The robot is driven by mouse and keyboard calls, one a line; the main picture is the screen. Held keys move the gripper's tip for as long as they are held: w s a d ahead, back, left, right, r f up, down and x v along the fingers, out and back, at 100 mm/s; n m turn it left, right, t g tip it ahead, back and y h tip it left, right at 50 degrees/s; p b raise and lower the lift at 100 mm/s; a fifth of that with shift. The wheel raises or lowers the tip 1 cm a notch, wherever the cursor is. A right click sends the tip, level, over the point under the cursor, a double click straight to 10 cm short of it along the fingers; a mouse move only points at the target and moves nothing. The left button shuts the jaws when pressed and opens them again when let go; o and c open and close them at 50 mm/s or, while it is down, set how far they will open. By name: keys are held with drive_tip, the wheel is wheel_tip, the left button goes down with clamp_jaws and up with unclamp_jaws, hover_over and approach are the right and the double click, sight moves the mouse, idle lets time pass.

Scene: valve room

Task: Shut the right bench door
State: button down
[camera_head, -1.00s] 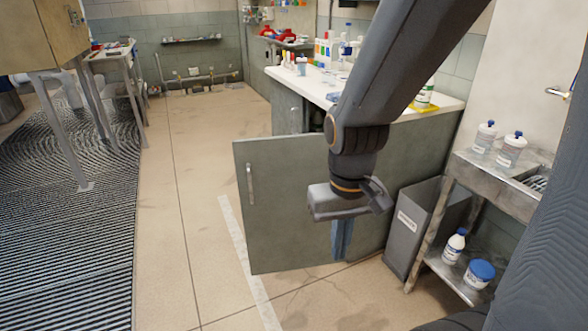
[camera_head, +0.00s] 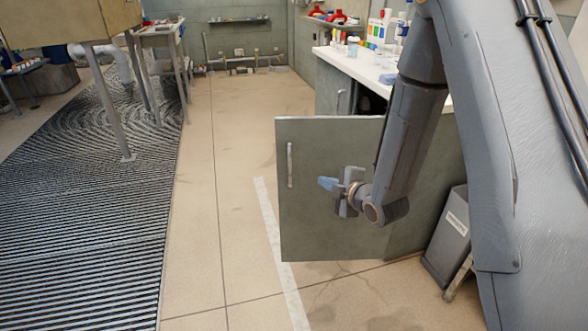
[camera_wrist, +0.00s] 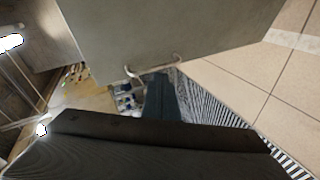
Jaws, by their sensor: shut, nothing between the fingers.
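The right bench door (camera_head: 318,225) is a grey-green panel standing open, swung out from the bench (camera_head: 345,68) into the aisle. Its bar handle (camera_head: 290,163) is near its left, free edge. Its hinge side is hidden behind my arm. My gripper (camera_head: 328,184) is shut and empty, its blue fingers pointing left in front of the door face, right of the handle. Whether it touches the door, I cannot tell. In the wrist view the door (camera_wrist: 180,35) fills the top, with a curved handle (camera_wrist: 150,70) just beyond my blue fingertips (camera_wrist: 160,80).
Another bench handle (camera_head: 340,100) shows behind the door's top edge. A grey bin (camera_head: 450,238) stands right of the door, beside my arm. Bottles stand on the bench top. The tan floor (camera_head: 215,190) left of the door is clear, up to a ribbed mat (camera_head: 90,200).

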drive_tip(key=w+a+f+n+t+y, duration=0.1)
drive_tip(key=w+a+n+y, duration=0.3)
drive_tip(key=w+a, duration=0.5)
drive_tip(key=shift+w+a+n+t+y, duration=0.35)
drive_tip(key=shift+w+n+t, duration=0.35)
drive_tip(key=shift+w, duration=0.45)
drive_tip(key=shift+d+f, duration=0.1)
